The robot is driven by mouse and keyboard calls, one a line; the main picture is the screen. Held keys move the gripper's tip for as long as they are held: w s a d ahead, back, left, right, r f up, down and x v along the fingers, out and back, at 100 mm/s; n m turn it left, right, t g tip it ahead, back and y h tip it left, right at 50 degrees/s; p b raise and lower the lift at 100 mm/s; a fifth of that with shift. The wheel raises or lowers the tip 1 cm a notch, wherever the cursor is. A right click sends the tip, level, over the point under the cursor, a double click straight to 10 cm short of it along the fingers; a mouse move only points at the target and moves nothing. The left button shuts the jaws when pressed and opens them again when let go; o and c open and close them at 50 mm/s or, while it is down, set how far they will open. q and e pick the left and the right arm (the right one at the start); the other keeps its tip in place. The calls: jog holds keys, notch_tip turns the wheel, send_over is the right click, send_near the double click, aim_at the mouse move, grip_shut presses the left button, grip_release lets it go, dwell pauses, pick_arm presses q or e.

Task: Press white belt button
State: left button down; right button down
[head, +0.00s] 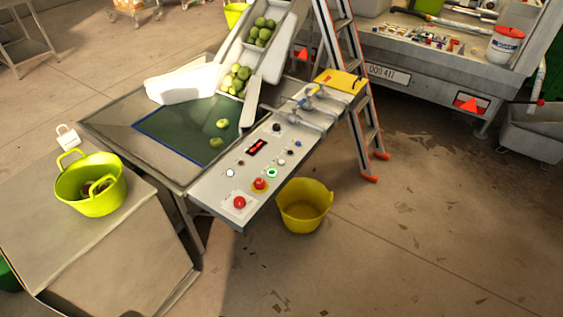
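The control panel (222,193) is a grey slab along the near right side of the machine table. A white button (230,173) sits near its left edge. A white-centred button with a green ring (272,173) is to the right of it. Two red mushroom buttons are on the near end, one plain (239,202) and one on a yellow base (260,184). A display with red marks (257,147) and several small buttons and knobs are farther up. Neither of my grippers is in view. Nothing covers the white button.
A dark green belt (180,128) with a few green apples lies behind the panel. A yellow bucket (304,207) stands on the floor right of the panel. A yellow-green basket (92,190) sits on a box at left. A ladder (359,100) stands beyond the panel.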

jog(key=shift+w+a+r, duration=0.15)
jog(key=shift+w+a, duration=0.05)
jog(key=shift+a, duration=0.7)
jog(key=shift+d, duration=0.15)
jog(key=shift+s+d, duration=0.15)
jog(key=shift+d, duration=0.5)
